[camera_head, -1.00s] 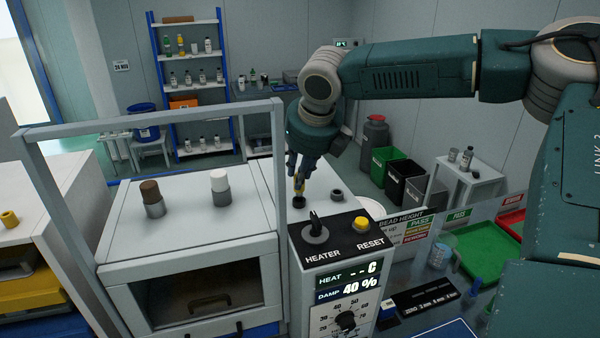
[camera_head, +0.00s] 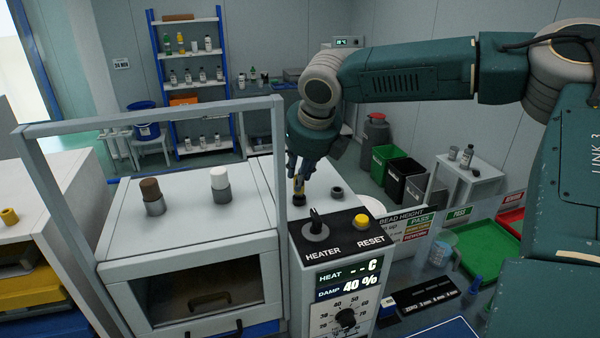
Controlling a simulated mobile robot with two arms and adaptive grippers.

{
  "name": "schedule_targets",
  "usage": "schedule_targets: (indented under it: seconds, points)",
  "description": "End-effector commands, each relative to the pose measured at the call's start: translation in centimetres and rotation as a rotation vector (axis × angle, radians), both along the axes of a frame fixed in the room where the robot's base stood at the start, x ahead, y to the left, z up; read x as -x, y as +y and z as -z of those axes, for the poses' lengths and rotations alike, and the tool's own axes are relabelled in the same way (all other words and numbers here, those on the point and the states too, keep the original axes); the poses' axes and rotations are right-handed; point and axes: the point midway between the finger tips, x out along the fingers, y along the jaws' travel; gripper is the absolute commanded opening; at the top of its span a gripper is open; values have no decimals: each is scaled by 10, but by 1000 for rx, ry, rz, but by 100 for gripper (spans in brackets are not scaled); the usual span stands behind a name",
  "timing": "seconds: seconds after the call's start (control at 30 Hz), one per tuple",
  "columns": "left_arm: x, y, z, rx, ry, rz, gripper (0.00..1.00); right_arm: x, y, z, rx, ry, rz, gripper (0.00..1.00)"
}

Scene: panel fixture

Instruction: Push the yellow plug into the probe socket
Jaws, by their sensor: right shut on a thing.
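The yellow plug (camera_head: 299,184) is between the fingertips of my right gripper (camera_head: 299,175), which is shut on it and points down. Its lower end is at a dark socket (camera_head: 299,200) on the light top behind the control panel. The plug looks roughly upright. I cannot tell how deep it sits, because the contact is small and dark. A second dark round fitting (camera_head: 337,192) stands to the right, apart from the gripper. My left gripper is not in view.
The black panel (camera_head: 338,238) in front carries a HEATER knob (camera_head: 315,228) and a yellow RESET button (camera_head: 361,222). An upright grey frame post (camera_head: 279,155) stands close to the left of the gripper. Brown-capped and white-capped fittings stand on the cabinet top (camera_head: 185,225).

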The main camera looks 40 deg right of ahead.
Motion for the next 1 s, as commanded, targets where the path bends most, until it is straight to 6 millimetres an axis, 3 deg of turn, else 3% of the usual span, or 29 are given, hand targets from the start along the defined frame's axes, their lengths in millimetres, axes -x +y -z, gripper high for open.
schedule_targets:
  seconds: [0.7,0.73,0.8,0.83,1.0]
  points:
    - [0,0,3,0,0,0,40,0,0,17,0,2,0,0]
    - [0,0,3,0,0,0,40,0,0,17,0,1,0,26]
    - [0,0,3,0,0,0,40,1,0,17,0,2,0,40]
    - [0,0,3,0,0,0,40,0,0,17,0,2,0,44]
    - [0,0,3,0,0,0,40,0,0,16,0,1,0,44]
